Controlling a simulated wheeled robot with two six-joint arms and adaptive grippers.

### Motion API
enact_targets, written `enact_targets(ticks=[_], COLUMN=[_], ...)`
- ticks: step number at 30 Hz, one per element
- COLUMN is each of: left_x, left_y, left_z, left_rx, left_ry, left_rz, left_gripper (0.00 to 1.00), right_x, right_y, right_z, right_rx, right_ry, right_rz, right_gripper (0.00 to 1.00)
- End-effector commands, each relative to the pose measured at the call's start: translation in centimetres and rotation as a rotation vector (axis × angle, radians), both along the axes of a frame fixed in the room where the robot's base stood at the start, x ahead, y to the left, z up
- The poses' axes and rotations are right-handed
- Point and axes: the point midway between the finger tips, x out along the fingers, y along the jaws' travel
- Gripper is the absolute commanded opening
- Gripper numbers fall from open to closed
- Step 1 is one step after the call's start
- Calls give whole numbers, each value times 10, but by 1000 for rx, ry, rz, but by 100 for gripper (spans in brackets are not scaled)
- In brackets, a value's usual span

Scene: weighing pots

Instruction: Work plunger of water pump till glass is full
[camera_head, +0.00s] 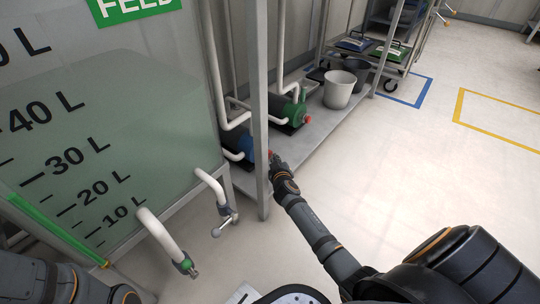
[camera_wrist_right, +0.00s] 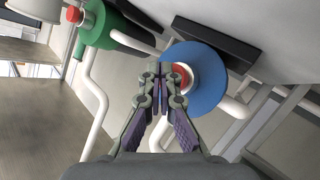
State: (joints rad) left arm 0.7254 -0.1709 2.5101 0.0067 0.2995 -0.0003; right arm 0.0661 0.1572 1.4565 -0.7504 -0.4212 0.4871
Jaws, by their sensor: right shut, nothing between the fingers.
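A blue pump (camera_head: 239,147) lies on the low shelf, partly hidden behind a grey post in the head view. In the right wrist view the blue pump (camera_wrist_right: 210,62) shows its round end face with a white ring and a red plunger or button (camera_wrist_right: 181,78) at the centre. My right gripper (camera_head: 275,161) is at this red end. In the wrist view my right gripper (camera_wrist_right: 162,74) is shut and empty, its tips in front of the red part; I cannot tell whether they touch it. My left gripper is out of view. No drinking glass can be made out.
A green pump (camera_head: 293,110) with a red end stands farther along the shelf (camera_head: 325,122). A grey post (camera_head: 257,95) is close beside my right gripper. A large marked tank (camera_head: 150,130) with white outlet pipes fills the left. The floor at right is clear.

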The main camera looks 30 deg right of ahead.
Motion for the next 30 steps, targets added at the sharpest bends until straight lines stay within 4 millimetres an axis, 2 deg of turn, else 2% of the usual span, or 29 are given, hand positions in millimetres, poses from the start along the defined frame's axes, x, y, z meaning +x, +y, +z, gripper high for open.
enact_targets(ticks=[4,14,30], left_x=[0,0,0], left_y=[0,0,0], left_z=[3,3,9], left_rx=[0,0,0], left_ry=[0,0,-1], left_rz=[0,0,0], left_gripper=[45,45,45], right_x=[-8,-10,-54], right_y=[-3,-4,-22], right_z=[1,0,0], right_rx=[1,1,-1], right_ry=[1,1,2], right_rz=[0,0,1], right_gripper=[0,0,0])
